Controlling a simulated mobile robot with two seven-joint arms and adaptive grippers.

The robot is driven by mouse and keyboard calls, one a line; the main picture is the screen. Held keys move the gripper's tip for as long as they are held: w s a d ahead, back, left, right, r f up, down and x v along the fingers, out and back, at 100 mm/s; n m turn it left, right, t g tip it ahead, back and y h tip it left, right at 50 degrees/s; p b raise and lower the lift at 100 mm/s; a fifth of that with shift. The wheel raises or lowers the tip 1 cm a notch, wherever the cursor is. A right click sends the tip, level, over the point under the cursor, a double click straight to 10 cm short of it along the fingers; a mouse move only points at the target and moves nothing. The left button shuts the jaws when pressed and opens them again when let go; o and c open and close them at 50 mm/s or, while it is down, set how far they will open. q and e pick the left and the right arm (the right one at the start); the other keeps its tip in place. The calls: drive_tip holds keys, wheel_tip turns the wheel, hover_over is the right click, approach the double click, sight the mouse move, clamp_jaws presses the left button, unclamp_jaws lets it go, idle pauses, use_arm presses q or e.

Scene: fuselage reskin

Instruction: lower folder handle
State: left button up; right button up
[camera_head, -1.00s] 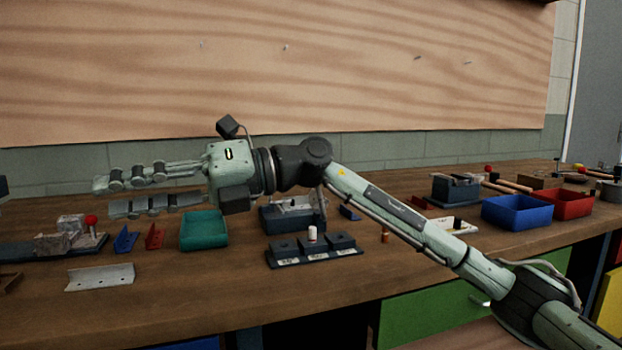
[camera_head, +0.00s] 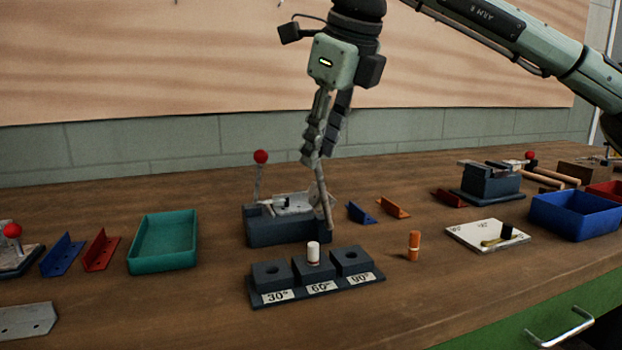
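The folder (camera_head: 285,231) is a dark block with a pale metal top at mid-table. Its handle, a thin upright lever with a red ball (camera_head: 260,157), stands raised at its left rear. My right gripper (camera_head: 325,208) points down at the folder's right side, its fingers seen nearly edge-on. Its tips overlap the folder's right end in the picture; I cannot tell if they touch it. I see nothing held, and the gap between the fingers is unclear. The red ball is clear of the gripper, to its left. My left gripper is out of view.
An angle block rack (camera_head: 316,288) with a white-capped peg stands in front of the folder. A teal tray (camera_head: 165,243) is left of it. A blue bin (camera_head: 576,214) stands farther right.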

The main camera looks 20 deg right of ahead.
drive_tip(key=x, duration=0.7)
drive_tip(key=shift+w, duration=0.1)
clamp_jaws()
